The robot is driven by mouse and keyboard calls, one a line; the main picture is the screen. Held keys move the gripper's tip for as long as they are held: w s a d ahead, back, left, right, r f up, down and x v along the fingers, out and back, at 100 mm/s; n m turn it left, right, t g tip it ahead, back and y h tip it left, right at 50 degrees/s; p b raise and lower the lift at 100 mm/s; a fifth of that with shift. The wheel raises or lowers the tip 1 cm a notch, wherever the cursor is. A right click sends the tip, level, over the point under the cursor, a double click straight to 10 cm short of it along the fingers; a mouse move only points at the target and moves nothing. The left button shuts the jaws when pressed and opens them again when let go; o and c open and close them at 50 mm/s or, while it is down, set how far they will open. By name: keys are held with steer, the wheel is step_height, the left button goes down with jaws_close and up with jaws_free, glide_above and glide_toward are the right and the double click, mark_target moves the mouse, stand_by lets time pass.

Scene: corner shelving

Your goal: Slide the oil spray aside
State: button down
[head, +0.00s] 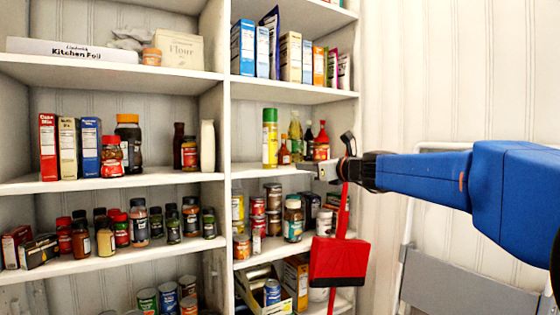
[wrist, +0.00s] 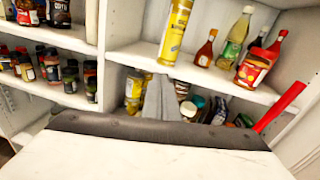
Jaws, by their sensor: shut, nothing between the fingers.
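The oil spray, a tall yellow can (head: 270,142) with a green cap, stands upright on the right-hand middle shelf (head: 250,170), at the left of several bottles. In the wrist view the yellow can (wrist: 175,30) stands beyond my fingers, its top cut off by the frame edge. My gripper (head: 308,168) is shut and empty, in front of that shelf's edge and to the right of the can. In the wrist view my closed grey fingers (wrist: 170,98) point toward the shelf edge just below the can. They appear apart from the can.
A small red sauce bottle (head: 284,152), a green-gold bottle (head: 295,137) and a red-labelled bottle (head: 322,143) stand right of the can. The shelf left of the can is clear up to the divider (head: 225,150). A red dustpan (head: 338,262) hangs below my arm.

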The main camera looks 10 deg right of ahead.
steer(key=w+d+r+m, duration=0.1)
steer(key=w, duration=0.1)
glide_toward(274, 158)
steer(key=shift+t, duration=0.3)
steer(key=x, duration=0.6)
steer(key=shift+w+a+f, duration=0.15)
steer(key=shift+f, duration=0.1)
steer(key=shift+w, duration=0.1)
steer(key=shift+x, duration=1.05)
